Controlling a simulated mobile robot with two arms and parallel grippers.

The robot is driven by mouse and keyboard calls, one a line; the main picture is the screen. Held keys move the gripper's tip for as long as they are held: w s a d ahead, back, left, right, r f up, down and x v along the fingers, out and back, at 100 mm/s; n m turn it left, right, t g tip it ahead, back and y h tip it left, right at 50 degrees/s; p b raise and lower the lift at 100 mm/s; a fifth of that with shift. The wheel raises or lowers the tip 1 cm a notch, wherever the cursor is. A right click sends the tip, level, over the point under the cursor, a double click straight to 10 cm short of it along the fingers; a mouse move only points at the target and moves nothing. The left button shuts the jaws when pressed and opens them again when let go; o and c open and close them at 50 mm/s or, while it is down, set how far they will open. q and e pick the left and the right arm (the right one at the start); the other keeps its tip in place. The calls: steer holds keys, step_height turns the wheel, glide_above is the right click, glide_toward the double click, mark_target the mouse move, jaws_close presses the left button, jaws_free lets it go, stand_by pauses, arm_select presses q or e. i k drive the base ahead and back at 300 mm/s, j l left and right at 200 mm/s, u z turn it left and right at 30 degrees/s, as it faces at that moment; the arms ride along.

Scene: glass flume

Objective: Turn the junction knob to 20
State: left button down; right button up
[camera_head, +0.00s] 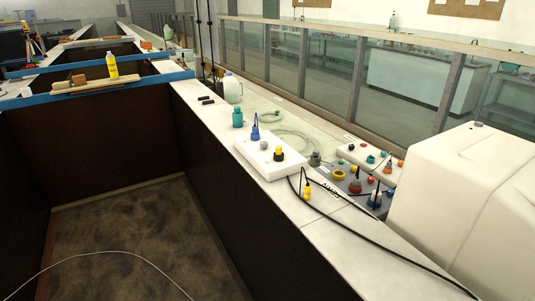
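No gripper of mine shows in the head view. A white junction box (268,163) lies on the pale ledge of the flume wall. On its top are a blue plug (255,134), a small grey knob (264,145) and a yellow-topped black knob (279,154). Right of it lies a dark grey box (350,186) with a yellow ring (339,175), red knobs and blue plugs. Behind that is another white box (352,153) with small coloured knobs. Which one is the junction knob, and any scale markings, I cannot tell.
A black cable (385,248) runs along the ledge (345,255). A teal bottle (238,118) and white jug (232,90) stand farther back. A large white rounded box (450,190) fills the right. The dark flume trough (110,235) lies left; glass panels stand behind.

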mark_target(263, 145)
steer(key=i+j+z, duration=0.15)
steer(key=i, duration=0.25)
steer(key=i+j+z, duration=0.15)
steer(key=i+j, duration=0.25)
